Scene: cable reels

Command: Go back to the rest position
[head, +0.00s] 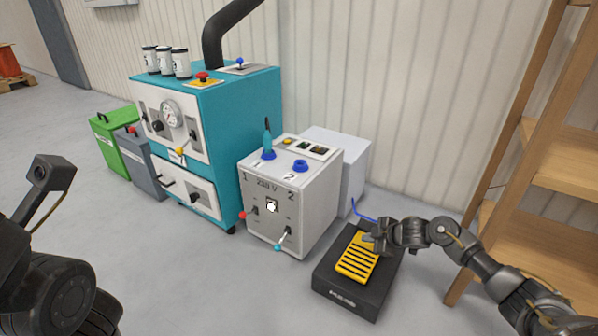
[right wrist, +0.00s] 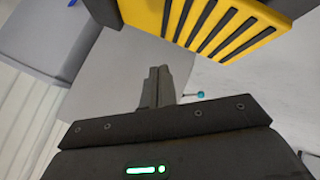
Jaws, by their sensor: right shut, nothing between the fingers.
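My right gripper (head: 378,238) is in the head view at the right, over the far right part of a black box with a yellow slotted top (head: 355,262). In the right wrist view its fingers (right wrist: 157,88) are closed together with nothing between them. The yellow slotted top (right wrist: 205,22) shows at the top of that view, just beyond the fingertips. I cannot tell whether the gripper touches it. My left arm comes in at the left edge of the head view; its gripper cannot be made out.
A white 230 V cabinet (head: 270,215) with levers and blue sockets stands left of the black box. A teal machine (head: 235,130) and green bin (head: 108,140) stand farther left. Wooden shelves (head: 560,150) stand close at right. The front floor is clear.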

